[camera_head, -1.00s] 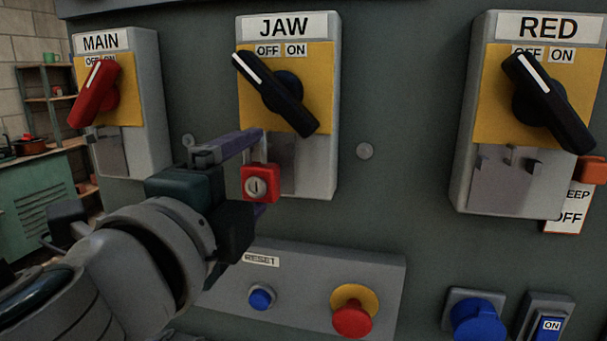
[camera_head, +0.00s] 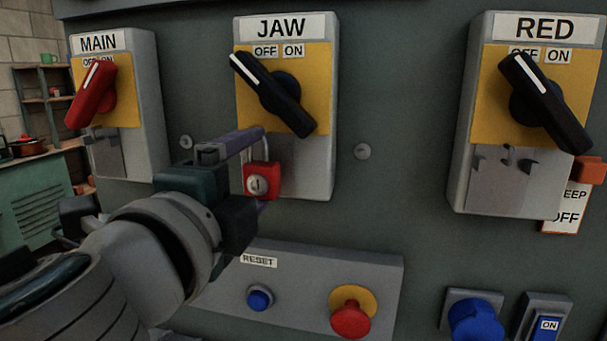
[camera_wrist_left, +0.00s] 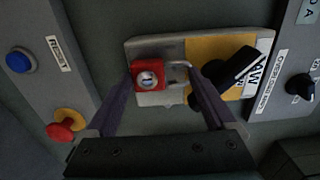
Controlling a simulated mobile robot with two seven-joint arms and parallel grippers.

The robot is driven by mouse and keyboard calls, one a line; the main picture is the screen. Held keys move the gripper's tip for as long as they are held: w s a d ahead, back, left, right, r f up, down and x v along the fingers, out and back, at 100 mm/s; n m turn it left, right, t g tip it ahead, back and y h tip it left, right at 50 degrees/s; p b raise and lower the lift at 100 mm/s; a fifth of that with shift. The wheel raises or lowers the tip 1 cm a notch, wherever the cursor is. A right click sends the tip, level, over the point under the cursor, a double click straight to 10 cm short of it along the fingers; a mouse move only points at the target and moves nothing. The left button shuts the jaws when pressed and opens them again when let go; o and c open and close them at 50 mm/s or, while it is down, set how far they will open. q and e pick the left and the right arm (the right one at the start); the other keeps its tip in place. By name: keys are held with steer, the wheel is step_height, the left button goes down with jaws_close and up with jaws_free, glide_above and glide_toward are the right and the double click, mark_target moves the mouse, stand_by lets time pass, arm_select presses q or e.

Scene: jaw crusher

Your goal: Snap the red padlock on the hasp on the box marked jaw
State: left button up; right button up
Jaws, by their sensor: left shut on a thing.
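The red padlock (camera_head: 257,184) has a silver keyhole face and a silver shackle pointing up. My left gripper (camera_head: 262,168) is shut on it, in front of the lower left part of the box marked JAW (camera_head: 318,172). In the left wrist view the padlock (camera_wrist_left: 148,80) sits between the fingers (camera_wrist_left: 160,76), its shackle toward the black knob. The JAW knob (camera_head: 273,95) has its white line toward OFF. The hasp is hidden behind padlock and fingers. I cannot tell whether the shackle is closed or touches the box. My right gripper is out of view.
The MAIN box (camera_head: 140,150) with a red knob is at left, the RED box (camera_head: 462,165) at right. Below is a sloped panel (camera_head: 385,275) with a blue button (camera_head: 260,298) and a red mushroom button (camera_head: 350,320).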

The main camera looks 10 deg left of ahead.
arm_select(q)
steer(key=shift+w, duration=0.65)
steer(key=o, duration=1.3)
steer(key=shift+c, duration=0.2)
steer(key=shift+s, duration=0.1)
steer(key=shift+s, duration=1.35)
steer(key=s, duration=0.6)
steer(key=shift+a, duration=0.1)
